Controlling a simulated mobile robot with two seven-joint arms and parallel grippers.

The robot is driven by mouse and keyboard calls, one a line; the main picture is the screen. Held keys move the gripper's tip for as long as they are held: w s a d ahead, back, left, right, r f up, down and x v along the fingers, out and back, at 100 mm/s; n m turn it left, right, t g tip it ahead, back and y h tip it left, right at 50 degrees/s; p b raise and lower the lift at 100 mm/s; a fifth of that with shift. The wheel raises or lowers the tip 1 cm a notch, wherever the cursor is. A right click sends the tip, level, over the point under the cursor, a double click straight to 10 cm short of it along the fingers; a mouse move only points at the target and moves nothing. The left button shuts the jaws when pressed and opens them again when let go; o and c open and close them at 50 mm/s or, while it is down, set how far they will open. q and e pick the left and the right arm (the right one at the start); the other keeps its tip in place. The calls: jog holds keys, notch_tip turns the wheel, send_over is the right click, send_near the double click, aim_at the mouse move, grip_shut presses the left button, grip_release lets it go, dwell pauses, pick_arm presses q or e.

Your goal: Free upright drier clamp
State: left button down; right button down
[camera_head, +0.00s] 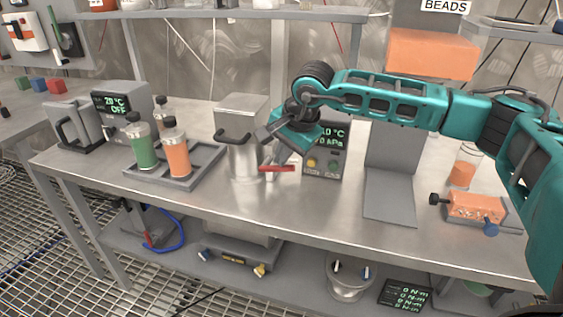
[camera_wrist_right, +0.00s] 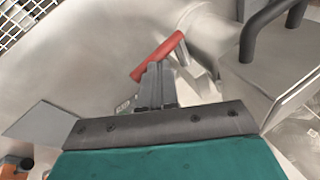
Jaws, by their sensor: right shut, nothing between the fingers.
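The upright drier (camera_head: 242,162) is a silver vessel with a square top and dark handles, standing mid-bench. Its clamp has a red lever (camera_head: 277,168) that sticks out low on the vessel's right side. The lever also shows in the right wrist view (camera_wrist_right: 158,56), lying slantwise. My right gripper (camera_head: 272,157) is right of the drier, just above the lever. In the right wrist view its fingers (camera_wrist_right: 156,80) are together and empty, with their tips beside the lever. I cannot tell whether they touch it. My left gripper is out of view.
Green and orange bottles stand in a grey tray (camera_head: 172,184) left of the drier. A display box (camera_head: 322,160) stands close behind my right gripper. A grey angled stand (camera_head: 390,202) and an orange device (camera_head: 474,208) are further right. The bench front (camera_head: 300,212) is clear.

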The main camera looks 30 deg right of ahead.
pick_arm(q)
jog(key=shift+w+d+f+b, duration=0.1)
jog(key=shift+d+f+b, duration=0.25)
jog(key=shift+b, duration=0.15)
pick_arm(e)
jog(key=shift+s+d+f+t, duration=0.1)
jog(key=shift+f+t, duration=0.15)
jog(key=shift+t, duration=0.05)
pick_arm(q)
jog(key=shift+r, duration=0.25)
pick_arm(e)
jog(key=shift+y, duration=0.3)
jog(key=shift+r, duration=0.2)
